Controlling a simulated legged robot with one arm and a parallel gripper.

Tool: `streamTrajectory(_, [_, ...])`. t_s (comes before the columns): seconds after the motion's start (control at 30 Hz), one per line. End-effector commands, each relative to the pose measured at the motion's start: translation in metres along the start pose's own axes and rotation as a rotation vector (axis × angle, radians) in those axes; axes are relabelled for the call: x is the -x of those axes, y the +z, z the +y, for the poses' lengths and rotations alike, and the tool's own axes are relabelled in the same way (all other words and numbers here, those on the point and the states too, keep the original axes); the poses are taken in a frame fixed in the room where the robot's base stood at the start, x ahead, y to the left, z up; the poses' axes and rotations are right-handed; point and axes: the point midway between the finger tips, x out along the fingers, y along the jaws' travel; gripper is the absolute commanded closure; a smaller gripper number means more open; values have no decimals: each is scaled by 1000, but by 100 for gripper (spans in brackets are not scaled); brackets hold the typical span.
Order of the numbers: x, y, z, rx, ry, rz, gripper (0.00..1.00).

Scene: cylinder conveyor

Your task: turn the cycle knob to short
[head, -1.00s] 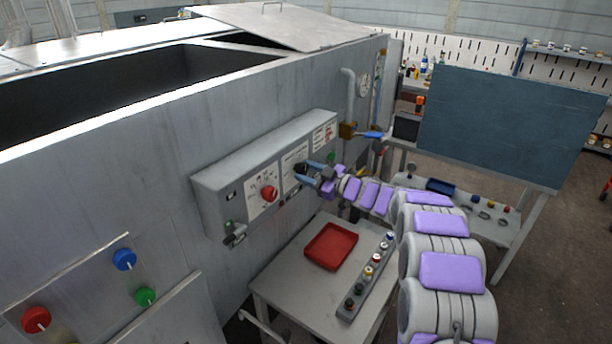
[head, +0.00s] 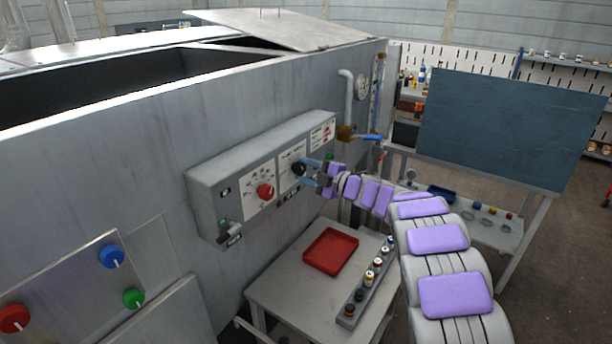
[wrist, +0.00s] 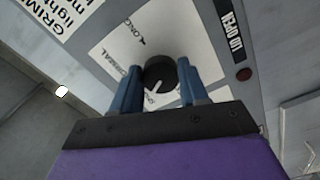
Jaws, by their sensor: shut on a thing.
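The cycle knob is a black round knob (wrist: 159,73) on a white dial plate (wrist: 118,50). The plate reads "LONG" and "NORMAL"; a third label below the knob is partly hidden by it and a finger. The knob's white pointer line points down and slightly left in the wrist view, toward that third label. My gripper (wrist: 159,82) has its two blue fingers on either side of the knob and is shut on it. In the head view my gripper (head: 308,168) reaches the control box from the right, and the dark knob (head: 298,169) shows at its fingertips.
The grey control box (head: 215,185) also carries a red knob (head: 265,191) on a dial and a lever switch (head: 228,230). Below stands a table (head: 290,290) with a red tray (head: 331,250) and a rack of small bottles (head: 366,285). A pipe with a blue-handled valve (head: 368,137) is close behind my gripper.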

Motion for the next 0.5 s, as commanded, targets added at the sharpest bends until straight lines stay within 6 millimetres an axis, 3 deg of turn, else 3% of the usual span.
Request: streamTrajectory(0.5, [-2,0,-7,29,-12,3,87])
